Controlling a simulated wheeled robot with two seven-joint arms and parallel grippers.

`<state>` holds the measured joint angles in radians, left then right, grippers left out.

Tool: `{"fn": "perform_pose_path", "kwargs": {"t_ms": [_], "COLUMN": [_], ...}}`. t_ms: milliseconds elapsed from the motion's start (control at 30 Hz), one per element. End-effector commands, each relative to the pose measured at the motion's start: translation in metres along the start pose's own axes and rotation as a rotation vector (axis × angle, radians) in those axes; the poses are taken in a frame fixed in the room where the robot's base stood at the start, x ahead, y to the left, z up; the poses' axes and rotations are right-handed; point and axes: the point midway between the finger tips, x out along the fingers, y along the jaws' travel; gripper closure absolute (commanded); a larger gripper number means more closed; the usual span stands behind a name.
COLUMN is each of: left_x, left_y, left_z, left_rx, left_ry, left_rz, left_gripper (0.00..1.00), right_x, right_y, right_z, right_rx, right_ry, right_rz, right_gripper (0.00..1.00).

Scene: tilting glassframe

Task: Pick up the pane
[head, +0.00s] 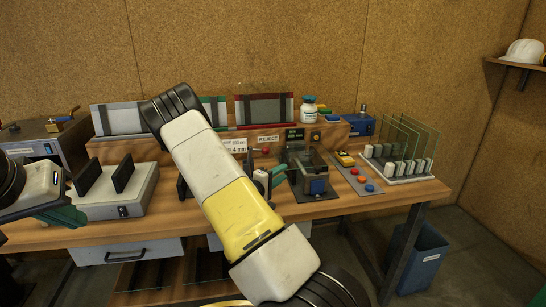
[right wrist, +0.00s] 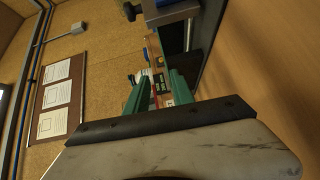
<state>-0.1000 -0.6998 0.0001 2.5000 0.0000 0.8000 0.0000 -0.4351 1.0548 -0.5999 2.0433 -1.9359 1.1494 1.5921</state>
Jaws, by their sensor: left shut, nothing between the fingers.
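Several clear glass panes (head: 425,143) with green edges stand upright in a rack (head: 410,181) of pale slotted posts at the right end of the bench. My left gripper (head: 66,215) is at the far left, its green fingers shut and empty, beside a white unit with two black pads. My right gripper (head: 278,174) is mostly hidden behind my arm in the head view, left of a dark clamp fixture and well left of the panes. In the right wrist view its two green fingers (right wrist: 156,92) stand apart with nothing seen held between them.
The dark clamp fixture (head: 310,172) and a button panel (head: 358,176) stand between my right gripper and the rack. The white unit (head: 118,193) is on the left. A raised wooden shelf with framed trays (head: 264,110) runs behind. A blue bin (head: 421,257) is on the floor.

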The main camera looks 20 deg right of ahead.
Motion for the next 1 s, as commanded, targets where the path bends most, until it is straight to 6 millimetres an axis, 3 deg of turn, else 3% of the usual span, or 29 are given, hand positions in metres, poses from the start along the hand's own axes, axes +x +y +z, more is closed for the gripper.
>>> {"fn": "perform_pose_path", "kwargs": {"t_ms": [200, 733, 1000], "left_x": [0.000, 0.000, 0.000], "left_y": [0.000, 0.000, 0.000], "left_z": [0.000, 0.000, 0.000], "left_rx": [0.000, 0.000, 0.000], "left_ry": [0.000, 0.000, 0.000], "left_rz": [0.000, 0.000, 0.000], "left_gripper": [1.00, 1.00, 1.00], "right_x": [0.003, 0.068, 0.077], "right_y": [-0.017, -0.013, -0.013], "right_z": [-0.024, -0.033, -0.035], "right_rx": [-0.028, -0.029, -0.029], "right_ry": [0.110, 0.110, 0.111], "right_rz": [0.039, 0.039, 0.038], "right_gripper": [0.71, 0.71, 0.71]}}
